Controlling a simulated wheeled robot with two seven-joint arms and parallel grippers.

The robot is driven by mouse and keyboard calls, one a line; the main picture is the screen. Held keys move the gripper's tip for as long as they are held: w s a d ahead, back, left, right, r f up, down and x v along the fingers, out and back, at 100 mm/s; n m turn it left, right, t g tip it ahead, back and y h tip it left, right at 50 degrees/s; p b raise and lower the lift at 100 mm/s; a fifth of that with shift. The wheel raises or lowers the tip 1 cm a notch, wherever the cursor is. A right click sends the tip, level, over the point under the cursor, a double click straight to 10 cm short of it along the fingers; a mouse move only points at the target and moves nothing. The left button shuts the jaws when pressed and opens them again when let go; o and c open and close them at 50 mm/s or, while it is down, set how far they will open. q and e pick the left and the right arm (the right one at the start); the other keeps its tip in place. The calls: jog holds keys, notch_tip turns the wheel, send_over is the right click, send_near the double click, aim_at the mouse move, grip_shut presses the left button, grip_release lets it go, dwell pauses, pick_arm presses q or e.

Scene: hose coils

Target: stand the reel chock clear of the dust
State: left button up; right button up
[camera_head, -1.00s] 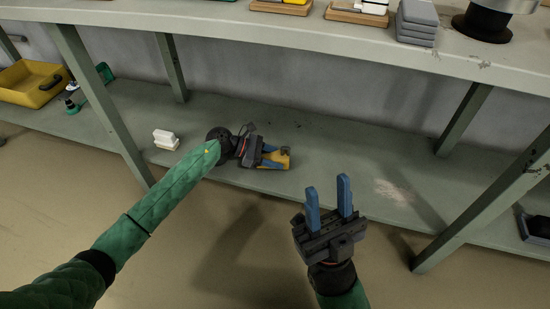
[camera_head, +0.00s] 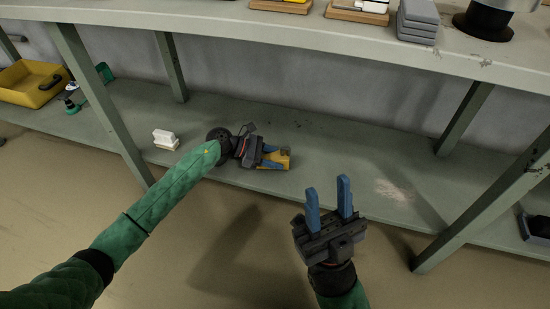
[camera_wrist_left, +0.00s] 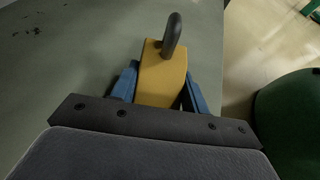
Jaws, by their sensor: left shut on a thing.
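The reel chock appears to be the yellow block (camera_head: 284,158) with a dark grey loop on its end, on the lower shelf (camera_head: 330,160). My left gripper (camera_head: 274,157) is shut on it, with blue fingers on both sides. In the left wrist view the yellow block (camera_wrist_left: 161,76) sits between the fingers (camera_wrist_left: 158,88), its loop pointing away. A pale dust patch (camera_head: 392,190) lies on the shelf, well to the right of the block. My right gripper (camera_head: 329,205) is open and empty, in front of the shelf edge.
A white block (camera_head: 165,139) stands left of my left gripper. A yellow tray (camera_head: 30,84) and a green brush-like tool (camera_head: 103,73) are at the far left. Shelf legs (camera_head: 465,118) stand at the right. A dark bin (camera_head: 536,228) is at the right edge. The shelf between block and dust is clear.

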pick_arm(q)
jog(key=shift+f+b, duration=0.4)
jog(key=shift+f, duration=0.15)
dwell(0.7)
jog(key=o, duration=1.3)
jog(key=shift+c, duration=0.2)
jog(key=shift+a, duration=0.1)
jog(key=shift+v, duration=3.9)
